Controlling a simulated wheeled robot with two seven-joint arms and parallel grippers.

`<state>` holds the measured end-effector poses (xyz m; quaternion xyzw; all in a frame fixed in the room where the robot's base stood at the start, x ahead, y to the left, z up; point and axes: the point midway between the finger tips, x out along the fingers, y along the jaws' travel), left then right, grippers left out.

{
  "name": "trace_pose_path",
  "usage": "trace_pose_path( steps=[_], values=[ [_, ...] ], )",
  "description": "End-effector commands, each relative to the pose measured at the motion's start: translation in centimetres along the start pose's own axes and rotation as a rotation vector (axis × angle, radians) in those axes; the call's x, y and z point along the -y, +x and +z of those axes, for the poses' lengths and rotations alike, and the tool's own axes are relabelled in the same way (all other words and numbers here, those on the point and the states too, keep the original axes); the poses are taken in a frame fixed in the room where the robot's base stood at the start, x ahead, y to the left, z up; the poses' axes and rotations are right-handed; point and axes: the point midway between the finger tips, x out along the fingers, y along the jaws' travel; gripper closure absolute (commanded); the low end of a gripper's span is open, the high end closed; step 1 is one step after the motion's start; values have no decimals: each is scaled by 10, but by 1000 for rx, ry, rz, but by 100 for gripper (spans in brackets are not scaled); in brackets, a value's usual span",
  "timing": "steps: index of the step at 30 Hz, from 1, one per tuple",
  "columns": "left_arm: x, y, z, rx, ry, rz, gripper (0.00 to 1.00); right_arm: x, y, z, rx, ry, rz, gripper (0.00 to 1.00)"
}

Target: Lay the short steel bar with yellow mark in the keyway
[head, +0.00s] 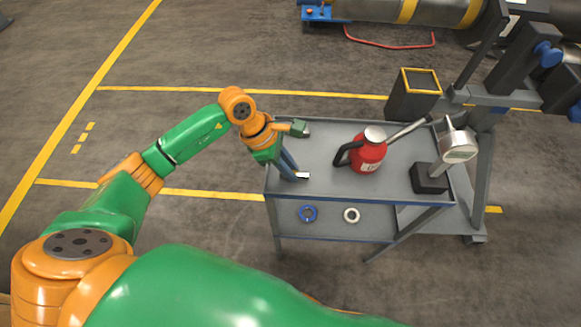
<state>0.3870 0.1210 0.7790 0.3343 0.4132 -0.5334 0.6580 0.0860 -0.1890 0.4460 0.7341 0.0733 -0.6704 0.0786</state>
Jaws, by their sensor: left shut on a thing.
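My left gripper (291,172) reaches down over the left end of the grey cart, its dark fingers pointing at the tray. It is shut on a small pale steel bar with a yellowish mark (303,176), which shows just at the fingertips. The bar is small here, and I cannot tell whether it touches the tray. A large steel shaft with yellow bands (410,10) lies at the top right, cut by the picture edge. I cannot make out a keyway on it. My right gripper is out of view.
The cart's top tray (325,190) holds a red can (367,154) with a long spout and a dial gauge (459,148) on a black base. A dark bin (412,97) stands behind.

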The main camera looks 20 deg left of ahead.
Motion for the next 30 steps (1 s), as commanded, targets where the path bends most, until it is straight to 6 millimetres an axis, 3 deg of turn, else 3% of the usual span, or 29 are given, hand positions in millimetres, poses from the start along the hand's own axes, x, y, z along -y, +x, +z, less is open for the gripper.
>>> trace_pose_path(
  steps=[15, 30],
  values=[
    [0, -49, 24, 0, 1, 1, 100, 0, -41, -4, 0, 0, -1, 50],
    [0, -48, 24, 0, 0, 0, 100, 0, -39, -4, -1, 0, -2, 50]
  ],
)
